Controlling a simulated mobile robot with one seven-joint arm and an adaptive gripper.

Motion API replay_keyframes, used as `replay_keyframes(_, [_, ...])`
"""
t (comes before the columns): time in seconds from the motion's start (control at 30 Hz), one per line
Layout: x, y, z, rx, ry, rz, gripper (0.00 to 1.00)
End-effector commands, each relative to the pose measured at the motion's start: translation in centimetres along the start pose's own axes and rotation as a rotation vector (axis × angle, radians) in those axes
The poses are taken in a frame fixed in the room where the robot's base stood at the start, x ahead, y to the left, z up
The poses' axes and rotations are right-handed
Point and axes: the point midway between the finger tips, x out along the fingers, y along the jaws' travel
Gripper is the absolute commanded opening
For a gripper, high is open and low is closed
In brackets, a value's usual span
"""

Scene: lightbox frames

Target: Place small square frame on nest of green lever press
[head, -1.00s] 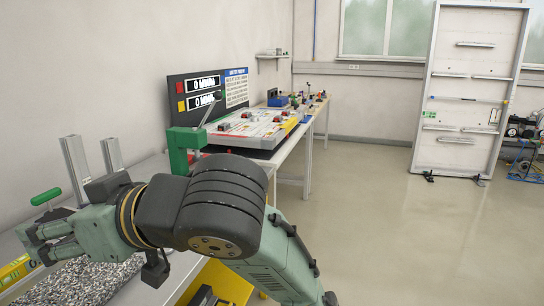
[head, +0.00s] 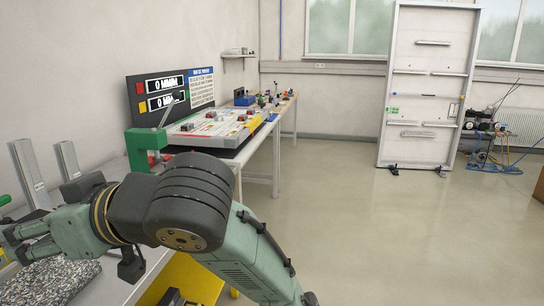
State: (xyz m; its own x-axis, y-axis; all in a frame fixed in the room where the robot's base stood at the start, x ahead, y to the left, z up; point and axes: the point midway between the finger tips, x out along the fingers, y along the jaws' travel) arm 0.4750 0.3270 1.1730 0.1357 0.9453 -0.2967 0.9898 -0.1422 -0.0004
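The green lever press (head: 139,146) stands on the bench left of centre in the head view. Its thin lever rises up and to the right to a dark knob, and a red part shows low on it. My gripper (head: 10,240) is at the left edge, partly cut off, left of and nearer than the press. I cannot make out its fingertips or anything held in them. The press's nest is hidden or too small to see. I cannot pick out the small square frame in this view.
A grey speckled slab (head: 48,282) lies below my gripper. Two metal uprights (head: 30,172) stand at the left. Behind the press are a task board (head: 218,126) and a black display panel (head: 165,92). A tall white rack (head: 428,85) stands at the back.

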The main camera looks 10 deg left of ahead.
Motion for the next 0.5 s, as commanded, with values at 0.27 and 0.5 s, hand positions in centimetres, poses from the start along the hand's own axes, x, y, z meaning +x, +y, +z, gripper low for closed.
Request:
replay_keyframes(0.27, [0.9,5.5,2.1,0.036,0.0,0.105,0.21])
replay_keyframes(0.5, [1.1,11.6,5.1,0.075,0.0,0.23,0.21])
